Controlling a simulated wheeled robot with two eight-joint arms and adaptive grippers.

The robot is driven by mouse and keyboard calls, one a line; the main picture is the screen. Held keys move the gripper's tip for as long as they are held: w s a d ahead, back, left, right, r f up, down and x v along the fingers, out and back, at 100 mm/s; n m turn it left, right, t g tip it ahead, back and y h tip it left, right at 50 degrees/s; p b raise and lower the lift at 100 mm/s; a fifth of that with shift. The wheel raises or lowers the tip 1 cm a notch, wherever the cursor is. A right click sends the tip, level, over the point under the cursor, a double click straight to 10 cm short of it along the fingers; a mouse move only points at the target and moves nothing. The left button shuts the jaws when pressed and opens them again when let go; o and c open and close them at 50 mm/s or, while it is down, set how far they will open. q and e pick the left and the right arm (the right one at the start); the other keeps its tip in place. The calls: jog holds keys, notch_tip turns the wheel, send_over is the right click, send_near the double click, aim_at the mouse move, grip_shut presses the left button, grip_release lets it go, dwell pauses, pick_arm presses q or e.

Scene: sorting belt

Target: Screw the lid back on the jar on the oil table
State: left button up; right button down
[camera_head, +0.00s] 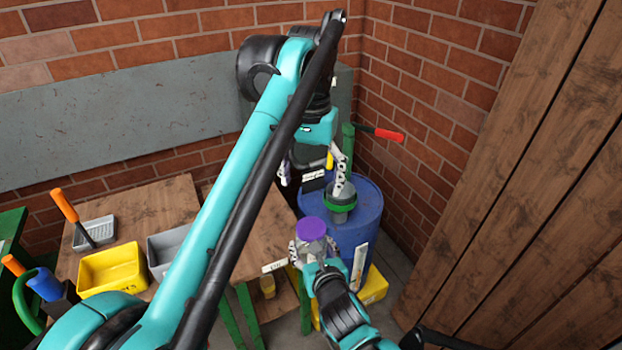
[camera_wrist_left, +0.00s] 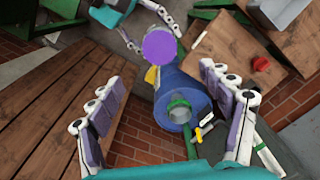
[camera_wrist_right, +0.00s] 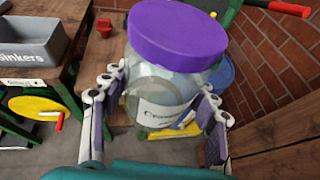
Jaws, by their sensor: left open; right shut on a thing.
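The clear jar (camera_wrist_right: 165,90) has a white label, and my right gripper (camera_wrist_right: 155,120) is shut around its body. The purple lid (camera_wrist_right: 178,35) sits on top of the jar; I cannot tell whether its thread is engaged. In the head view, the purple lid (camera_head: 311,228) faces up, in front of the blue barrel, with my right gripper (camera_head: 314,252) below it. My left gripper (camera_head: 312,183) is open and empty, above and behind the lid. In the left wrist view, the lid (camera_wrist_left: 159,46) shows beyond the spread left fingers (camera_wrist_left: 165,112), apart from them.
The blue barrel (camera_head: 352,236) with a green-ringed opening (camera_head: 340,201) stands behind the jar. The wooden table (camera_head: 155,207) holds a yellow bin (camera_head: 112,270) and a grey bin (camera_head: 160,250). A red-handled lever (camera_head: 388,134) juts out near the brick wall. A wooden panel (camera_head: 520,190) bounds the right.

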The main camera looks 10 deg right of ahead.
dwell(0.3)
pick_arm(q)
jog(key=s+a+f+n+t, duration=0.1)
jog(key=s+a+f+t, duration=0.15)
jog(key=a, duration=0.45)
jog(key=s+a+f+n+t, duration=0.1)
jog(key=a+f, duration=0.3)
jog(key=a, duration=0.3)
jog(key=s+a+f+n+t, duration=0.1)
jog(key=s+a+f+t, duration=0.1)
jog(key=s+a+f, duration=0.3)
jog(key=s+a+f+n+t, duration=0.1)
jog(key=s+a+f, duration=0.4)
jog(key=f, duration=0.6)
jog(key=shift+s+a+f+n+t, duration=0.2)
jog(key=shift+s+a+n+t, duration=0.15)
jog(key=shift+a+n, duration=0.4)
jog(key=shift+a, duration=0.1)
